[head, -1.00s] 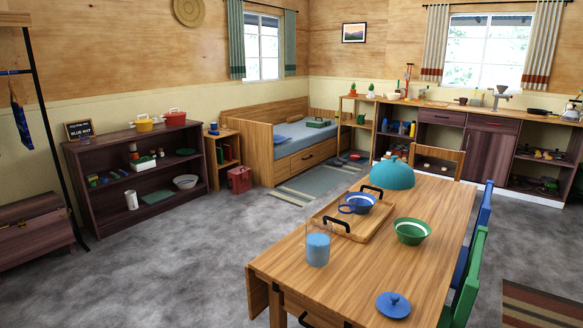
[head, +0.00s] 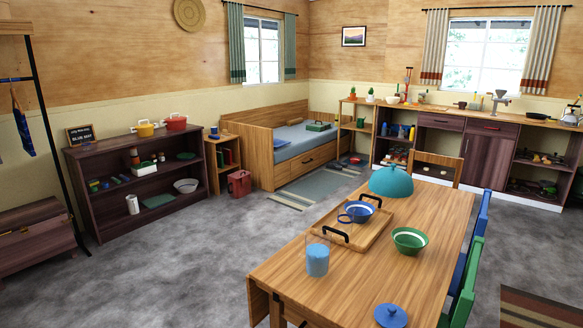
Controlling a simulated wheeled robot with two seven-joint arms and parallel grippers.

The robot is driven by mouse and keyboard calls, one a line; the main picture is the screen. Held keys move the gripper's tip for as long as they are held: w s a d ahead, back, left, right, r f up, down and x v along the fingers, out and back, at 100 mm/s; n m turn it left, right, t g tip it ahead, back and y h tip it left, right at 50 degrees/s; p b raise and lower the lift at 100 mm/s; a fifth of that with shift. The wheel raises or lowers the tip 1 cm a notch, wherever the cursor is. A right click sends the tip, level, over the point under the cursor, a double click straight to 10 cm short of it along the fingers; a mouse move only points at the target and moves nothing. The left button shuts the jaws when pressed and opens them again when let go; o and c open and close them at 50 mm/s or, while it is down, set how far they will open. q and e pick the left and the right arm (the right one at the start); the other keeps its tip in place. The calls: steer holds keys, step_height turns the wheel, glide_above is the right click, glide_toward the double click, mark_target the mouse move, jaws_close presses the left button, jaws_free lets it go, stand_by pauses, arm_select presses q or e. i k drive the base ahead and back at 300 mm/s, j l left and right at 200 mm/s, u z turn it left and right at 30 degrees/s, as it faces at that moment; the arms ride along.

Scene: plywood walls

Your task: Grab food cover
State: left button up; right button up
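The food cover is most likely the teal dome (head: 391,181) with a small knob on top. It sits on the far end of the wooden dining table (head: 345,285), just beyond a wooden tray (head: 377,231) with black handles. Neither of my grippers is in the head view, so I cannot see whether they are open or shut.
On the tray is a blue bowl (head: 359,211). A green bowl (head: 409,240), a glass with blue contents (head: 317,259) and a blue lid (head: 390,316) stand on the table. Blue (head: 477,235) and green (head: 463,285) chairs line its right side. Grey floor (head: 200,260) is open to the left.

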mark_target(392, 181)
steer(key=i+j+u, duration=0.2)
steer(key=i+u, duration=0.2)
steer(key=i+j+u, duration=0.25)
steer(key=i+u, duration=0.5)
steer(key=i, duration=0.3)
steer(key=i+u, duration=0.4)
steer(key=i, duration=0.15)
steer(key=i+z, duration=0.75)
steer(key=i, duration=0.15)
steer(key=i+j+z, duration=0.25)
steer(key=i+z, duration=0.15)
steer(key=i+l+z, duration=0.25)
steer(key=z, duration=0.2)
steer(key=i+l+z, duration=0.1)
steer(key=i+z, duration=0.75)
steer(key=i+j+z, duration=0.2)
steer(key=i+z, duration=0.2)
steer(key=i+j+z, duration=0.25)
steer(key=i+z, duration=0.2)
